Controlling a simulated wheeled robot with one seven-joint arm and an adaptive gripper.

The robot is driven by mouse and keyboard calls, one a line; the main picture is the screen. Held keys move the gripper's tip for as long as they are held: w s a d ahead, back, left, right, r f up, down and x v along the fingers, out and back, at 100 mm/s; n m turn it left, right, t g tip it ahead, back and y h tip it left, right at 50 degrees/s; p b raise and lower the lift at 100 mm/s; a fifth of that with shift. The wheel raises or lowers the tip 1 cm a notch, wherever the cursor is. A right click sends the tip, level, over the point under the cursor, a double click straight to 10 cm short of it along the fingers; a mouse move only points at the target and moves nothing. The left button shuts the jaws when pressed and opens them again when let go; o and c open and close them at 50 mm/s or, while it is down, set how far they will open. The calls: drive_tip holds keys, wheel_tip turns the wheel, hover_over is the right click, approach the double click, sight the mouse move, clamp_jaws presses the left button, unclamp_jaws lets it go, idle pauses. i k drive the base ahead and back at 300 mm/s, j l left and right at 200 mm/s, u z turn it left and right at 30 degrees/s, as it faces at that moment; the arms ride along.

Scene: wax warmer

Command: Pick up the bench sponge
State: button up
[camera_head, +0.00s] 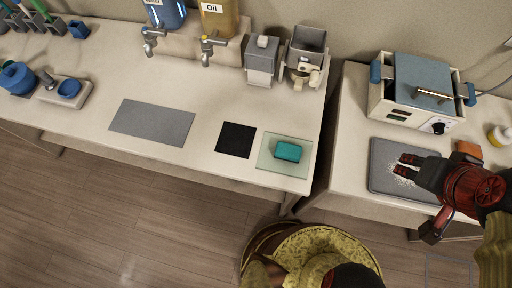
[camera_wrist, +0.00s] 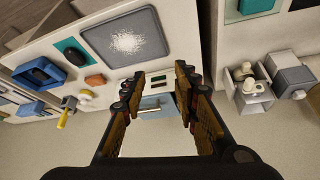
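Two small blocks could be the bench sponge; I cannot tell for sure which it is. A teal block (camera_head: 288,151) lies on a pale glass plate (camera_head: 270,168) at the right end of the left bench; it shows at the top right edge of the wrist view (camera_wrist: 257,5). An orange-brown block (camera_head: 469,150) lies on the right bench beside the grey tray, and at left in the wrist view (camera_wrist: 95,79). My gripper (camera_head: 402,165) is over the grey tray, between the two blocks, touching neither. Its fingers (camera_wrist: 160,75) are apart and empty.
The grey tray (camera_head: 382,150) holds white powder. A gap separates the benches. A black mat (camera_head: 235,140) and a grey mat (camera_head: 152,122) lie left of the glass plate.

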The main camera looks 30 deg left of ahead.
sight(290, 153)
drive_tip(key=j+u, duration=0.1)
drive_tip(key=u, duration=0.25)
drive_tip(key=j+u, duration=0.1)
drive_tip(key=u, duration=0.2)
drive_tip(key=j+u, duration=0.15)
drive_tip(key=u, duration=0.2)
drive_tip(key=z, duration=1.2)
drive_tip(key=k+j+u, duration=0.1)
drive_tip(key=u, duration=0.25)
drive_tip(key=j+u, duration=0.35)
